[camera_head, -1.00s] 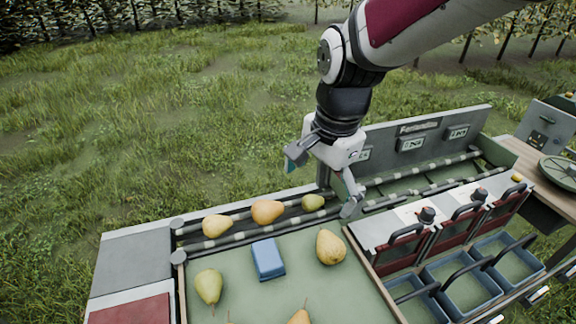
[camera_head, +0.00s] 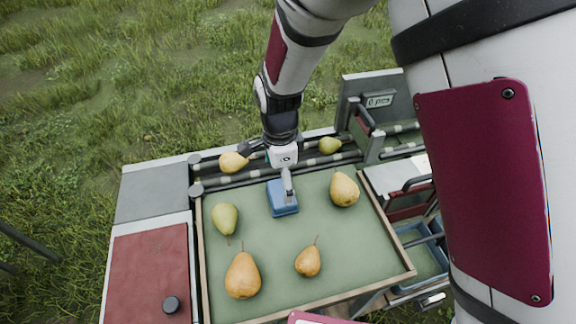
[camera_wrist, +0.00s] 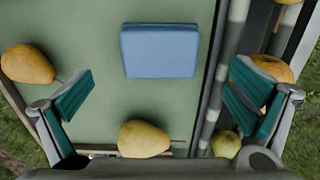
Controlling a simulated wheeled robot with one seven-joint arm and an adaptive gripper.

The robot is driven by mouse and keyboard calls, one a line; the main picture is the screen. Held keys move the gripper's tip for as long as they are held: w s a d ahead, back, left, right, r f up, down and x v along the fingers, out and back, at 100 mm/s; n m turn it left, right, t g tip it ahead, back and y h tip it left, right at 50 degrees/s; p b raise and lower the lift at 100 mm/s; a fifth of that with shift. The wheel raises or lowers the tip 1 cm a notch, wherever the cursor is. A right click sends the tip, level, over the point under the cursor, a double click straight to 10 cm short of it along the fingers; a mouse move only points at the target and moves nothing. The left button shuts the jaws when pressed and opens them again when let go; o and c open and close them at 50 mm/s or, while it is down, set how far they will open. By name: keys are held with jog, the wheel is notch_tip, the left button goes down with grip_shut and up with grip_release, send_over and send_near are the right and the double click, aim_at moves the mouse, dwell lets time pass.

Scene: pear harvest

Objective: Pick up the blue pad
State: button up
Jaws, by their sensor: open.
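The blue pad (camera_head: 276,203) lies flat on the green tray surface, close to its back rail, with part of it hidden behind one finger of my gripper. In the wrist view the whole pad (camera_wrist: 159,52) shows at upper centre, beyond the line between the fingertips. My gripper (camera_head: 268,170) hangs over the back edge of the tray, above and just behind the pad. In the wrist view my gripper (camera_wrist: 160,95) is wide open, with green finger faces apart and nothing between them.
Several pears lie around the pad: a green one (camera_head: 225,218) left, a yellow one (camera_head: 344,189) right, and orange-brown ones (camera_head: 242,276) in front. Roller rails (camera_head: 240,179) with more pears run behind. The tray has a raised wooden rim (camera_head: 345,285). Blue crates (camera_head: 419,240) stand right.

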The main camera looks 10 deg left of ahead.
aim_at(282, 192)
jog(key=shift+f, duration=3.1)
jog(key=c, duration=1.4)
notch_tip(282, 192, up, 10)
jog(key=shift+r, duration=0.1)
jog(key=o, duration=0.7)
jog(key=c, duration=0.5)
jog(key=shift+o, duration=0.2)
jog(key=shift+s+a, duration=0.1)
